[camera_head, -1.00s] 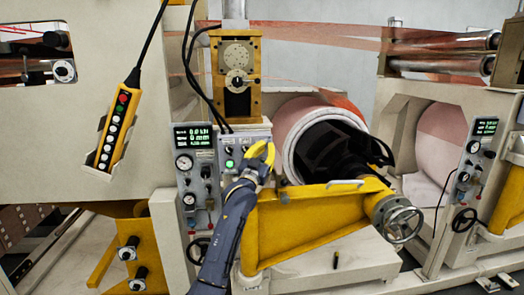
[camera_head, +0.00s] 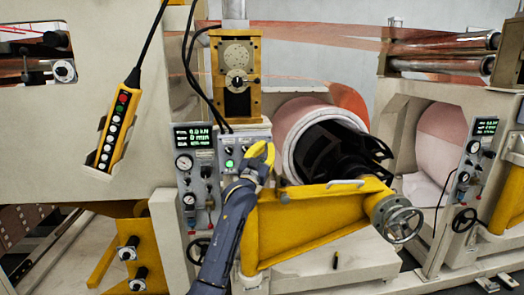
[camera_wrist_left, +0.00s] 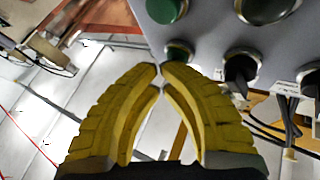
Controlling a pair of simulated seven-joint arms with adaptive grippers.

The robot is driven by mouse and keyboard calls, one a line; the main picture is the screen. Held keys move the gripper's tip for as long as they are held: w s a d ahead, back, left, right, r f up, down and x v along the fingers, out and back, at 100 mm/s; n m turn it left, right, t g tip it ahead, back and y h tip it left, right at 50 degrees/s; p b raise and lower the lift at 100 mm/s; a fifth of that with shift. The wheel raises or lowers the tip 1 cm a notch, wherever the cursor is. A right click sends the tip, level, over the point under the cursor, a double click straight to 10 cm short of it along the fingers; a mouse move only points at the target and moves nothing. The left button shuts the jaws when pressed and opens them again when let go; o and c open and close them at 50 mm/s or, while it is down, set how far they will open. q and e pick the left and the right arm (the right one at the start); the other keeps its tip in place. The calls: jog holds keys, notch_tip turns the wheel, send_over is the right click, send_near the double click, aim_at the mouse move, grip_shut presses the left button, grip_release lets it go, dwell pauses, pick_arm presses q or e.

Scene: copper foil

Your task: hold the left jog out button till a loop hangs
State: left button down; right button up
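My left gripper (camera_head: 262,152) has yellow fingers and stands at the right side of a small grey button box (camera_head: 232,142) in the head view. Its fingertips meet in the left wrist view (camera_wrist_left: 160,70), with nothing seen between them. They are right by a green button (camera_wrist_left: 178,52) on the grey panel; whether they press it I cannot tell. Another green button (camera_wrist_left: 166,8) is above. Button labels are not readable. A copper foil roll (camera_head: 300,115) stands right of the box, with a dark chuck (camera_head: 345,155) in its core.
A gauge panel with a display (camera_head: 193,137) stands left of the box. A yellow pendant (camera_head: 118,120) hangs on the left. A yellow arm (camera_head: 315,220) with a handwheel (camera_head: 402,220) sits below the roll. Foil (camera_head: 330,38) runs overhead to rollers (camera_head: 445,48).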

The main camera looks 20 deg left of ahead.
pick_arm(q)
jog(key=shift+s, duration=0.1)
dwell(0.4)
jog(key=shift+s+d, duration=0.35)
jog(key=shift+s, duration=0.35)
jog(key=shift+s+d, duration=0.35)
jog(key=shift+s, duration=0.4)
jog(key=shift+s+d, duration=0.35)
jog(key=shift+s, duration=0.45)
jog(key=shift+s+d, duration=0.35)
jog(key=shift+s, duration=0.4)
